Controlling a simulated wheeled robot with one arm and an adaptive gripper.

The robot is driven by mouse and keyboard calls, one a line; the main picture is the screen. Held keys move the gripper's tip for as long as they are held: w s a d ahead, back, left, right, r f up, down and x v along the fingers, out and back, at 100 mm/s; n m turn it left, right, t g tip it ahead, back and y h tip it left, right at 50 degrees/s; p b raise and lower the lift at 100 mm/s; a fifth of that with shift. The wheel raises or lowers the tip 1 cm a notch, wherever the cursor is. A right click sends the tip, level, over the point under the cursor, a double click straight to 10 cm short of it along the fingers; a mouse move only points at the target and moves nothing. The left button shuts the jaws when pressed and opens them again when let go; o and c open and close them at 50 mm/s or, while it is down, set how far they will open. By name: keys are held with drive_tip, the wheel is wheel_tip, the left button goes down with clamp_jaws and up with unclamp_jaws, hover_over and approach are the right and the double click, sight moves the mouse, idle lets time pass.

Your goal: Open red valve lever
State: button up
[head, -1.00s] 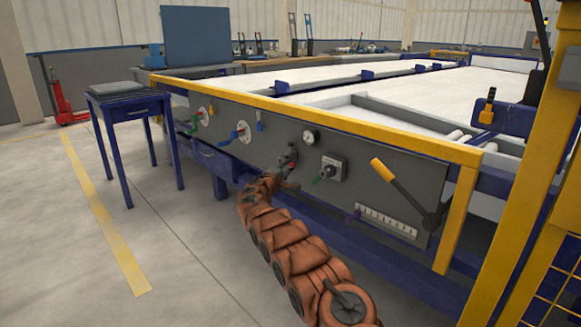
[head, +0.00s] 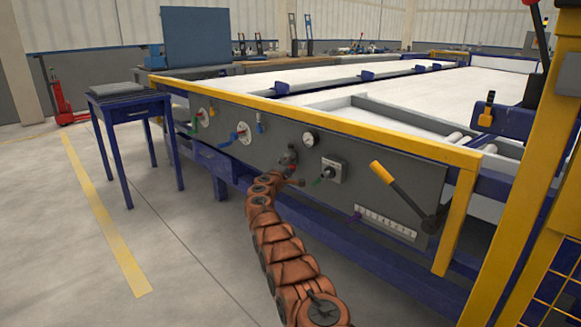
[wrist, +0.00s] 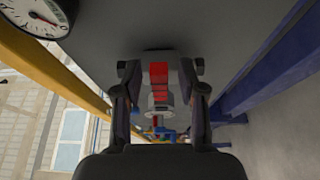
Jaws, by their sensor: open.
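The red valve lever (wrist: 158,75) shows in the wrist view on a grey valve body, in the gap between the fingers of my gripper (wrist: 161,70). The fingers are open, one on each side of it. Whether they touch it I cannot tell. In the head view my orange arm reaches to the control panel, and my gripper (head: 294,180) is at the panel beside the small red lever (head: 293,164). My arm's end partly hides the valve there.
Open floor lies to the left.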

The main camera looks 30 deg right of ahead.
clamp_jaws()
idle(0.4)
idle(0.4)
